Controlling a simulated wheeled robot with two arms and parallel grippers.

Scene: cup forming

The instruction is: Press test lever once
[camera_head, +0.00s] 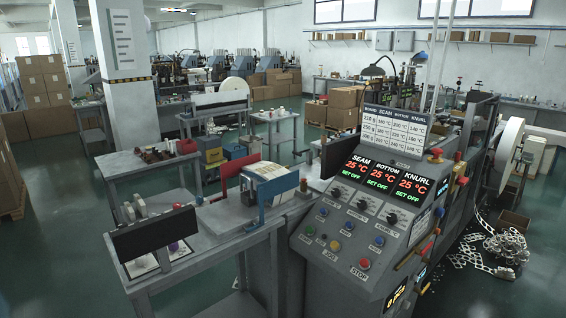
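The grey machine's sloped control panel (352,232) stands at the centre right. Its red displays (387,179) read 25 °C under SEAM, BOTTOM and KNURL, with SET OFF in green below. No label for a test lever is readable. A red-orange handle-like part (407,259) sticks out at the panel's right side; I cannot tell whether it is the test lever. A red STOP button (364,264) sits low on the panel, near several blue buttons and black knobs. Neither of my grippers shows in the head view.
A grey bench (222,222) with a red bracket (238,170) and a blue bracket (268,196) adjoins the panel's left. A dark upright board (154,233) stands on its near end. Scrap strip (497,247) litters the floor at right. Open green floor lies at left.

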